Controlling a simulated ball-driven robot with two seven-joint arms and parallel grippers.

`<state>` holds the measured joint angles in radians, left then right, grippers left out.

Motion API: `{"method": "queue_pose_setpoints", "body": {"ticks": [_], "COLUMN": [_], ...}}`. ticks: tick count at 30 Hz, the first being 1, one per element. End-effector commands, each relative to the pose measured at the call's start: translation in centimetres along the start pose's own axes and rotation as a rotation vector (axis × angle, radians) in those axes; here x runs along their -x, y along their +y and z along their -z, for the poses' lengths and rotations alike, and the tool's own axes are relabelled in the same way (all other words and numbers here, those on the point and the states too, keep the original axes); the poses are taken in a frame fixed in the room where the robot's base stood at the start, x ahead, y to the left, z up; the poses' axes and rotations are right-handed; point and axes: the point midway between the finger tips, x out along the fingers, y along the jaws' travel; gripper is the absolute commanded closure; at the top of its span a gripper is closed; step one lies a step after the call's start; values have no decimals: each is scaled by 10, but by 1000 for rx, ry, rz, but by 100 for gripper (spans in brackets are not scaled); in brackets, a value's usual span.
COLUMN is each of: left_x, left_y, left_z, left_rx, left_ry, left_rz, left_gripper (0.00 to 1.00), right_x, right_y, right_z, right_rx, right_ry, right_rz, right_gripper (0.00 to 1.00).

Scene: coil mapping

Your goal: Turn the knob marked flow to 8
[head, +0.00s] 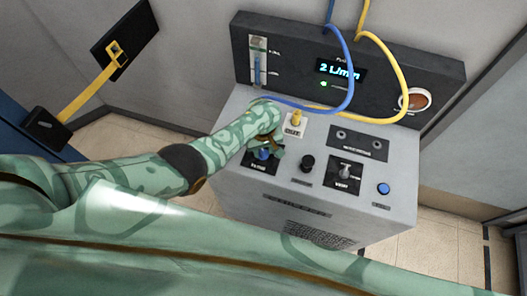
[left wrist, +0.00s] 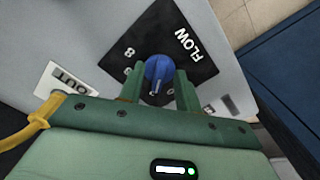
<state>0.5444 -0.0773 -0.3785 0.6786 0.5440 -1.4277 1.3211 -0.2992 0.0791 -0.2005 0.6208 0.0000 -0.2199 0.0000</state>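The flow knob (left wrist: 157,72) is blue and sits on a black plate marked FLOW, with an 8 readable at its upper left in the left wrist view. Its pale pointer mark faces the bottom of that view, towards my gripper. My left gripper (left wrist: 160,82) has one green finger close along each side of the knob and appears shut on it. In the head view my left gripper (head: 266,148) covers part of the knob (head: 263,153). The display (head: 340,71) reads 2 L/min. My right gripper is not in view.
The grey console (head: 240,193) also carries a yellow-hosed outlet (head: 296,118), a black knob (head: 307,163), a toggle switch (head: 346,171) and a blue button (head: 383,188). Blue (head: 347,60) and yellow (head: 397,65) hoses loop over its top, near my left gripper.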

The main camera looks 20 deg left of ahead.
Motion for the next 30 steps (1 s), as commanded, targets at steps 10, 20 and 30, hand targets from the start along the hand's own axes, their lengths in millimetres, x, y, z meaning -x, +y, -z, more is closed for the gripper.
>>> {"method": "queue_pose_setpoints", "body": {"ticks": [10,20,30], "left_x": [0,0,1], "left_y": [0,0,-1], "left_z": [0,0,-1], "left_rx": [0,-15,-184], "left_ry": [0,0,-2], "left_rz": [0,1,2], "left_gripper": [97,100,100], "right_x": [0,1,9], "right_y": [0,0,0], "right_z": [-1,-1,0], "right_rx": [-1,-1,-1], "right_ry": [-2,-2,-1], "right_rz": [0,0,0], "right_gripper": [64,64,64]}}
